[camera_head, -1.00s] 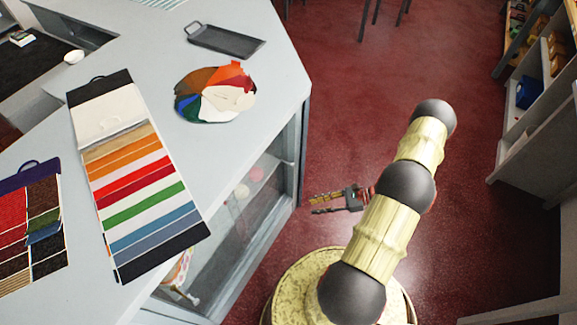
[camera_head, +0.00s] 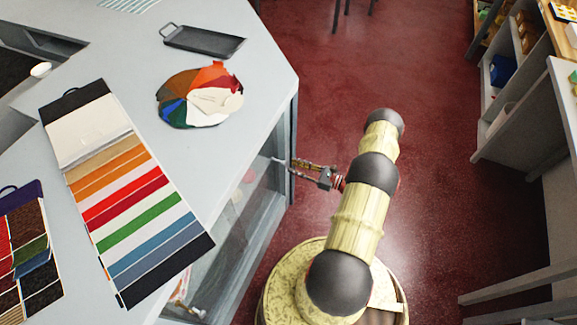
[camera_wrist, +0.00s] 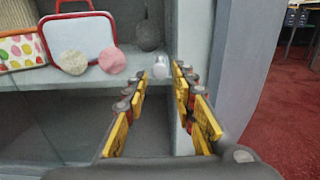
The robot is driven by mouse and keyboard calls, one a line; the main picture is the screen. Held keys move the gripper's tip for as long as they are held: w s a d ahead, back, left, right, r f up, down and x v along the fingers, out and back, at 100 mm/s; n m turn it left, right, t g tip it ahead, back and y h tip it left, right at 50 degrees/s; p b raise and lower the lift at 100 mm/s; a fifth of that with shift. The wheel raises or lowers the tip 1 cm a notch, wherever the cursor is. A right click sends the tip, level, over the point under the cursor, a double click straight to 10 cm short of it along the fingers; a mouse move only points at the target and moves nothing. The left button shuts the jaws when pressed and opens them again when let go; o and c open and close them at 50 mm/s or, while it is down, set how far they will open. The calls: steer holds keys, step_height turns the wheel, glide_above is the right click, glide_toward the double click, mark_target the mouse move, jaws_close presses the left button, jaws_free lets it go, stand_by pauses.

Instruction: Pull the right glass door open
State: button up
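The right glass door (camera_head: 258,205) is in the front of the pale counter, left of my arm in the head view; it looks closed. In the wrist view a small white knob (camera_wrist: 161,68) stands near the grey upright frame, between and just beyond my fingertips. My gripper (camera_wrist: 160,82) is open, its yellow and dark fingers on either side of the knob's line, with nothing held. In the head view my gripper (camera_head: 298,165) is at the counter's right front corner. Whether the fingers touch the knob I cannot tell.
Color swatch boards (camera_head: 125,190), a fan of swatches (camera_head: 200,97) and a dark tray (camera_head: 203,40) lie on the countertop (camera_head: 235,150). Behind the glass are round samples (camera_wrist: 112,60) and a red-edged case (camera_wrist: 78,37). Red floor (camera_head: 420,230) is clear to the right.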

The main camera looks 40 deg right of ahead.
steer(key=x, duration=0.3)
steer(key=shift+w+a+b, duration=0.1)
steer(key=shift+w+b, duration=0.05)
steer(key=shift+b, duration=0.15)
steer(key=shift+c, duration=0.5)
jaws_close()
